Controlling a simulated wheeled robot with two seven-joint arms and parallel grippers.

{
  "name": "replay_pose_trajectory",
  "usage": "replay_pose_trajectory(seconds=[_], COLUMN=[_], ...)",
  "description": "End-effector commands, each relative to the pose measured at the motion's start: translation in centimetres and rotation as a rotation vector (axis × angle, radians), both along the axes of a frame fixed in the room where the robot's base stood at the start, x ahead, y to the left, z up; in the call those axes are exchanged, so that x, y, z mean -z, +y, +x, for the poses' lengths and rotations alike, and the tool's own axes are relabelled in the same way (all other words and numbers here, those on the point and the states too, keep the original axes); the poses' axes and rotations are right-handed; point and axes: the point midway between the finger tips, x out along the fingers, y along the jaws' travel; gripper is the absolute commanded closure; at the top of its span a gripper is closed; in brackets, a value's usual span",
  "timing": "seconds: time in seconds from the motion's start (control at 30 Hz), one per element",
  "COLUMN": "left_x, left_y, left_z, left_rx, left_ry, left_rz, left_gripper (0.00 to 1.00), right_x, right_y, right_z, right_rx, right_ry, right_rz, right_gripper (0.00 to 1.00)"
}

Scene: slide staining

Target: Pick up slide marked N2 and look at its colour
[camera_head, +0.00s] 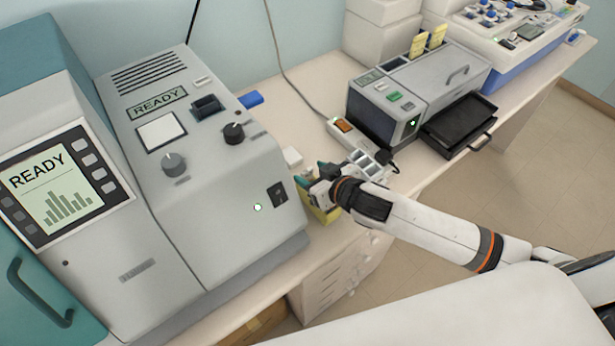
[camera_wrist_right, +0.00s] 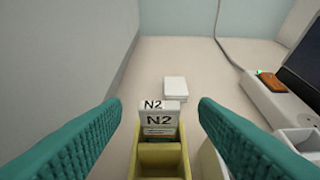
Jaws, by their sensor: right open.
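The slide marked N2 (camera_wrist_right: 159,122) stands upright in the yellow rack (camera_wrist_right: 160,160), its white label facing the right wrist camera. A second N2 marking shows at its top edge; I cannot tell if this is the same slide. My right gripper (camera_wrist_right: 160,106) is open, with one teal finger on either side of the slide and a gap to each. In the head view, my right gripper (camera_head: 311,177) is at the yellow rack (camera_head: 327,214), partly covering it; the slide is not readable there. Its stain colour cannot be made out. My left gripper is not in view.
A large grey machine (camera_head: 222,190) reading READY stands close left of the rack. A white block (camera_wrist_right: 175,88) lies behind it. A power strip (camera_head: 343,133) and a grey device (camera_head: 425,85) with a black tray (camera_head: 458,125) are to the right.

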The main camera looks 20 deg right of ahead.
Motion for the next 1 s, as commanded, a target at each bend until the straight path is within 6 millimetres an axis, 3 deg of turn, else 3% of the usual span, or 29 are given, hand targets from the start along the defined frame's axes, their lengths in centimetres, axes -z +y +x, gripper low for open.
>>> replay_pose_trajectory(seconds=[0.2,0.47,0.77,1.0], left_x=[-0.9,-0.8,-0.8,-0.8], left_y=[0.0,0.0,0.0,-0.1], left_z=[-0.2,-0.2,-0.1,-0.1], left_rx=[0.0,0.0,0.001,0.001], left_ry=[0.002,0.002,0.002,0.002], left_rz=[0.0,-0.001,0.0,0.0], left_gripper=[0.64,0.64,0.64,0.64], right_x=[1.0,1.2,1.2,1.1], right_y=[0.8,0.9,0.8,0.8], right_z=[2.0,2.1,2.1,2.1], right_rx=[0.0,-0.001,0.0,0.0], right_ry=[0.0,0.0,0.0,-0.001], right_rz=[0.0,0.0,0.0,0.0], right_gripper=[0.45,0.45,0.93,0.94])
